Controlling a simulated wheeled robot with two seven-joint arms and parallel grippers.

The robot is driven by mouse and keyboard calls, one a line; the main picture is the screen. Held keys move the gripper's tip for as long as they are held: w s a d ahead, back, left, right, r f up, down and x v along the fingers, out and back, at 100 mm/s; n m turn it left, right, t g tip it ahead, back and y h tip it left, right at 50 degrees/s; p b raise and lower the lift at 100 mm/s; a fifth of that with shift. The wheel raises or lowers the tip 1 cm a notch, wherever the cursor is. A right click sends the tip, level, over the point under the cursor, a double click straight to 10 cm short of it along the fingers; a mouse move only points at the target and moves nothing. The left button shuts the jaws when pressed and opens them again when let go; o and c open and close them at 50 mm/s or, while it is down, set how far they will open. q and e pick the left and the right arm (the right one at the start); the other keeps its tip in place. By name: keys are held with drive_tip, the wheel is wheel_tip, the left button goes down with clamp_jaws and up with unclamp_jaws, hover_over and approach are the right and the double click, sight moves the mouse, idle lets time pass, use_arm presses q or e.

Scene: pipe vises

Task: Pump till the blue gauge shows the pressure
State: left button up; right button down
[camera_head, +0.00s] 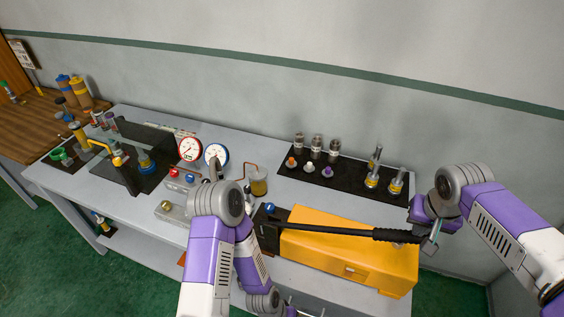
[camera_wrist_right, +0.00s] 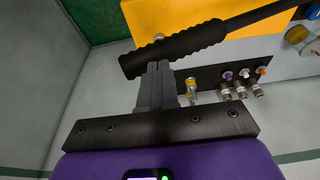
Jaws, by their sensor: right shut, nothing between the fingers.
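The yellow pump (camera_head: 345,258) lies on the grey bench with its long black handle (camera_head: 330,228) running along its top. The handle's ribbed grip (camera_head: 395,235) ends at the right; it also shows in the right wrist view (camera_wrist_right: 175,50). My right gripper (camera_head: 431,244) is at the grip's end, shut and empty. In the wrist view its closed fingers (camera_wrist_right: 158,70) are right at the grip, not around it; contact is unclear. The blue-rimmed gauge (camera_head: 216,153) stands beside the red-rimmed gauge (camera_head: 190,149); its reading is too small to tell.
A valve block with red knobs (camera_head: 180,180) sits below the gauges. A black mat (camera_head: 340,178) with several fittings lies behind the pump, against the wall. Vises and a dark board (camera_head: 140,150) fill the bench's left. My left arm crosses the bench front.

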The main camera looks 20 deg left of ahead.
drive_tip(key=shift+w+f, duration=0.15)
drive_tip(key=shift+f, duration=0.15)
